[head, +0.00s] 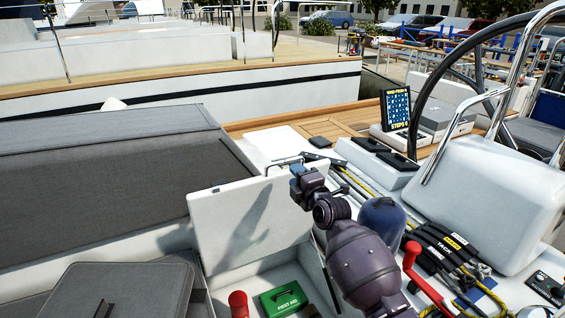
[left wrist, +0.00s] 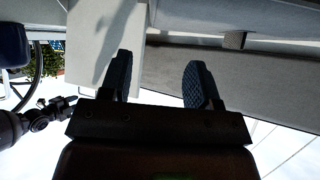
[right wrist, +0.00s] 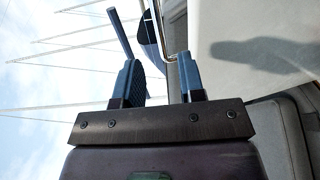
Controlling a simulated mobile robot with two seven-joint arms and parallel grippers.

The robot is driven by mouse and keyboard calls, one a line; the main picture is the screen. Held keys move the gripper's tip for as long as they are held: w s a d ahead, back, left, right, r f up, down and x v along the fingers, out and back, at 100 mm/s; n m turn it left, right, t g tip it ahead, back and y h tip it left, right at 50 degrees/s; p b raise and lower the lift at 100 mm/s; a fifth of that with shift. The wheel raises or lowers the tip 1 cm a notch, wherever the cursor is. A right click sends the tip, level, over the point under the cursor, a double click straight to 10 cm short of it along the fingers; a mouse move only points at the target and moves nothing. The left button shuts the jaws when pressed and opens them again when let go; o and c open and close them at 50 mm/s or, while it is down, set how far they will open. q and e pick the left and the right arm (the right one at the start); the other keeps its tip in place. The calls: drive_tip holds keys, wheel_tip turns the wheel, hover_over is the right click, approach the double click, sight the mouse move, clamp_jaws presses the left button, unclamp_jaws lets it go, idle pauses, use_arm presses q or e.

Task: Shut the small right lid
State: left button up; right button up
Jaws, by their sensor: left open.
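The small white lid (head: 240,225) stands raised on edge above an open locker, with a metal handle (head: 284,166) at its top edge. My right gripper (head: 299,174) is at that top edge, close beside the handle. In the right wrist view its fingers (right wrist: 160,62) are apart, and a metal bar (right wrist: 168,45) shows near the right fingertip. The lid's pale face (right wrist: 275,35) fills that view's upper right. My left gripper (left wrist: 160,70) shows only in the left wrist view, open and empty, with a pale panel beyond it. I cannot tell whether the handle is between the right fingers.
A green first aid box (head: 283,299) and a red object (head: 238,304) lie in the open locker. Right are a blue rounded object (head: 382,220), a red handle (head: 410,252), coiled lines, a screen (head: 396,108) and the wheel.

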sight(283, 162)
use_arm(q)
drive_tip(key=shift+w+f+b, duration=0.2)
drive_tip(key=shift+f+b, duration=0.55)
drive_tip(key=shift+f, duration=0.35)
use_arm(e)
drive_tip(key=shift+x, duration=4.35)
use_arm(q)
drive_tip(key=shift+s+f, duration=0.1)
drive_tip(key=shift+s, duration=0.15)
use_arm(e)
clamp_jaws()
